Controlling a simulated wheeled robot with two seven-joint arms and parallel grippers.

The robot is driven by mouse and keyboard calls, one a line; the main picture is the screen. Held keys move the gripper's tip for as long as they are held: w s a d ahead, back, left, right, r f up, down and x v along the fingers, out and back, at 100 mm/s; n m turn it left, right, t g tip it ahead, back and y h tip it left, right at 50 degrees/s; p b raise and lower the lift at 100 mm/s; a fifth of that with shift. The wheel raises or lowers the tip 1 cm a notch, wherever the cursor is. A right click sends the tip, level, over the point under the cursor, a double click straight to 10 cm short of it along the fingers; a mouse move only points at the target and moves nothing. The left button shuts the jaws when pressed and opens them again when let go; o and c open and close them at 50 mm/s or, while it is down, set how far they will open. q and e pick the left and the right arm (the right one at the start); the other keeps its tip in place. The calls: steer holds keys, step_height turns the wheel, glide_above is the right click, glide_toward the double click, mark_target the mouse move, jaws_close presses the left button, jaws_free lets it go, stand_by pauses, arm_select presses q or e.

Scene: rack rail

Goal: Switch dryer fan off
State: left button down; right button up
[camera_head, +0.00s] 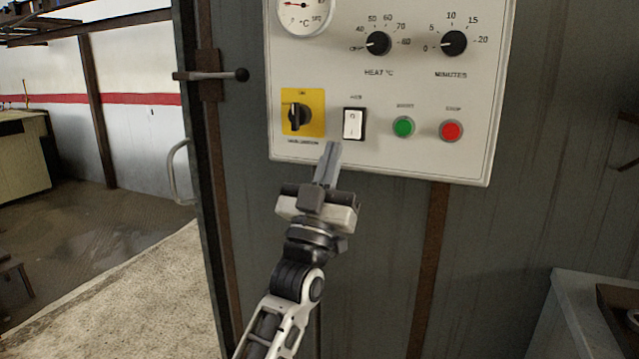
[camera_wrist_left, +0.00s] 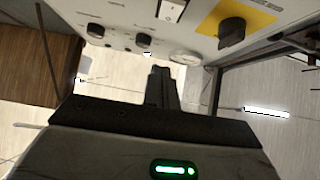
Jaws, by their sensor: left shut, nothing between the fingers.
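The control panel (camera_head: 380,85) is a pale box on a dark metal wall. Its white rocker switch (camera_head: 353,123) sits in a black frame, with a small label above it that is too blurred to read. The rocker also shows at the top of the left wrist view (camera_wrist_left: 171,10). My left gripper (camera_head: 332,148) is shut and empty, its fingertips just below and left of the rocker, near the panel's lower edge. I cannot tell whether the fingers touch the panel. My right gripper is not in view.
Left of the rocker is a black rotary switch (camera_head: 296,117) on a yellow plate. Right of it are a green button (camera_head: 403,127) and a red button (camera_head: 451,131). Above are the heat knob (camera_head: 378,43) and minutes knob (camera_head: 453,43). A latch handle (camera_head: 215,75) sticks out at left.

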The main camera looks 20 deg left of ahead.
arm_select(q)
steer(key=shift+s+r+v, duration=0.1)
steer(key=shift+s+v, duration=0.05)
steer(key=shift+v, duration=0.6)
steer(key=shift+s+r+v, duration=0.1)
steer(key=shift+r+v, duration=0.05)
steer(key=shift+v, duration=0.6)
steer(key=shift+s+r+v, duration=0.1)
steer(key=shift+s+v, duration=0.05)
steer(key=shift+v, duration=0.6)
steer(key=s+d+f+m+g+h, duration=0.15)
steer(key=f+g, duration=0.25)
steer(key=f, duration=0.7)
steer(key=s+d+f+g+h, duration=0.1)
steer(key=s+f+g, duration=0.25)
steer(key=f, duration=0.65)
steer(key=s+d+f+g, duration=0.1)
steer(key=s+f+g, duration=0.8)
steer(key=s+f, duration=0.9)
steer(key=shift+s+d+f+g, duration=0.15)
steer(key=shift+s+f+g, duration=0.15)
steer(key=shift+f, duration=0.3)
steer(key=shift+w+y, duration=0.1)
steer(key=shift+y, duration=0.15)
